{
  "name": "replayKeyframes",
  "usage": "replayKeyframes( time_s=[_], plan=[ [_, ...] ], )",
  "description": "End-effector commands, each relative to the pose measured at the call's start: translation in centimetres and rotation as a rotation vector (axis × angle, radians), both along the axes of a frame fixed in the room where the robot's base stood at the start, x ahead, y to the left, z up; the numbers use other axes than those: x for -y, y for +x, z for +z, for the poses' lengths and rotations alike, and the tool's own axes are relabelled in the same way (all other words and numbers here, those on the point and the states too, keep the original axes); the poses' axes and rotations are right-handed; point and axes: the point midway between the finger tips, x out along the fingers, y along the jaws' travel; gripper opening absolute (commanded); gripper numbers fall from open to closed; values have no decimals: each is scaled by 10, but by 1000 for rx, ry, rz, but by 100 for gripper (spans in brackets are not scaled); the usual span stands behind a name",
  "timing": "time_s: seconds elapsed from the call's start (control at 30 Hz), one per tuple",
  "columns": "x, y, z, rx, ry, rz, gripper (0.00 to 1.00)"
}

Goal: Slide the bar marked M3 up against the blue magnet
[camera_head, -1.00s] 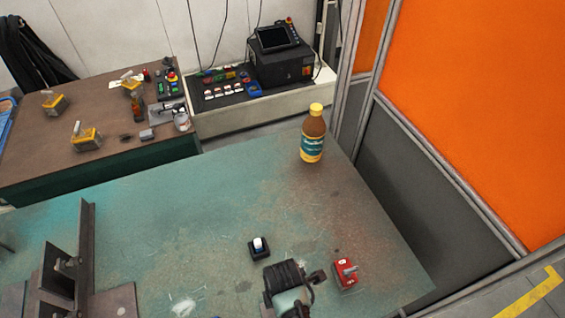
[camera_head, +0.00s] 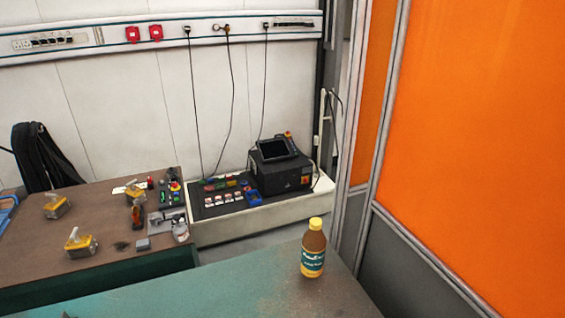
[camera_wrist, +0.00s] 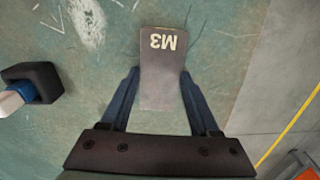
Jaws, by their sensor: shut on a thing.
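The bar marked M3 (camera_wrist: 162,50) is a flat grey-brown plate with pale letters, upside down in the wrist view. My gripper (camera_wrist: 160,75) is shut on it, with a dark blue finger along each side. The bar is over the worn green table (camera_wrist: 85,70); I cannot tell whether it touches the top. A dark block (camera_wrist: 44,80) with a white and blue piece lies left of the gripper; I cannot tell whether it is the blue magnet. No other blue magnet is clear. My gripper and the bar are outside the head view.
In the head view a brown bottle with a yellow cap (camera_head: 313,248) stands on the green table near its far right edge. Yellow switch magnets (camera_head: 80,243) and tools lie on the brown table (camera_head: 40,268) at left. Grey floor (camera_wrist: 262,100) shows right of the green table.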

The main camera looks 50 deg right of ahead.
Motion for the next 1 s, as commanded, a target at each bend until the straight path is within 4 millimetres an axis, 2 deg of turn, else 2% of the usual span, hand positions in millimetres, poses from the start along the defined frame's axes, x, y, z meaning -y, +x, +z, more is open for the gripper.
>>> replayKeyframes(
  time_s=[0.03,0.1,0.13,0.47,1.0],
  plan=[
    [0,0,0,0,0,0,15],
    [0,0,0,0,0,0,2],
    [0,0,0,0,0,0,0],
    [-1,0,0,0,0,0,0],
    [-21,13,0,1,1,0,0]
  ],
)
